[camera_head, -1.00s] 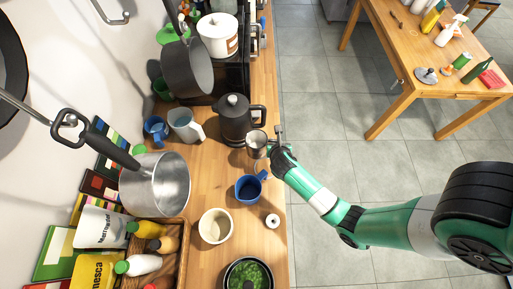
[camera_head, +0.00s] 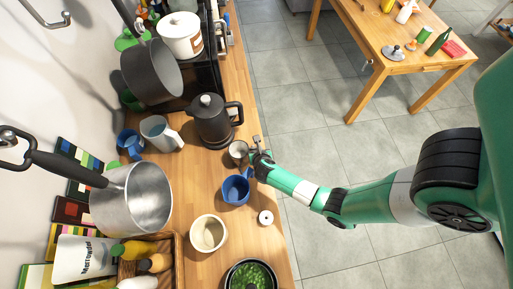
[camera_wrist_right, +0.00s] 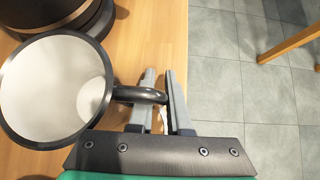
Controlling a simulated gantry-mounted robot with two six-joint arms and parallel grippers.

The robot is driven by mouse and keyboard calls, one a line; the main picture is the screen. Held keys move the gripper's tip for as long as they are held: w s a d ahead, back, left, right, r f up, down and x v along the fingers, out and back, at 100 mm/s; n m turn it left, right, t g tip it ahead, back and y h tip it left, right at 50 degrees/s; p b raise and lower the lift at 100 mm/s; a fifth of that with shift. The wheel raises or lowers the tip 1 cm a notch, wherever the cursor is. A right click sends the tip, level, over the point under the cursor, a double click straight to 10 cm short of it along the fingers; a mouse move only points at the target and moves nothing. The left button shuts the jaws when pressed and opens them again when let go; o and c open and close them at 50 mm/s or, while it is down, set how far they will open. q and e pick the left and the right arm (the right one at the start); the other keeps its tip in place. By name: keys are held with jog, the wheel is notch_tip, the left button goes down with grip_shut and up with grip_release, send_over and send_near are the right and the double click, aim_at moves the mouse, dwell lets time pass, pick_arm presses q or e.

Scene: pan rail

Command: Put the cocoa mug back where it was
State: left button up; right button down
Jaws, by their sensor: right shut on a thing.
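A grey metal mug (camera_head: 238,153) with a dark rim and pale inside is at the counter's right edge, just below the black kettle. It also shows in the right wrist view (camera_wrist_right: 52,95), looking empty, with a dark handle. My right gripper (camera_head: 258,150) is shut on that handle; its two fingers (camera_wrist_right: 163,98) stand either side of it. I cannot tell whether the mug's base touches the counter. No marking shows which mug is the cocoa mug. A blue mug (camera_head: 235,190) stands close by. My left gripper is not in view.
The black kettle (camera_head: 211,122) stands close to the held mug. A cream cup (camera_head: 208,233), a small white round item (camera_head: 265,217), a pale jug (camera_head: 156,131) and another blue mug (camera_head: 128,141) are on the counter. Pans hang at the left. Bare wood lies left of the near blue mug.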

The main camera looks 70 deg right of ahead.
jog(key=shift+f, duration=0.15)
jog(key=c, duration=0.9)
grip_release()
jog(key=shift+o, duration=0.2)
jog(key=shift+r, duration=0.25)
jog(key=p+v, duration=0.2)
jog(key=v, duration=1)
jog(key=shift+p, duration=0.35)
jog(key=shift+w, duration=0.1)
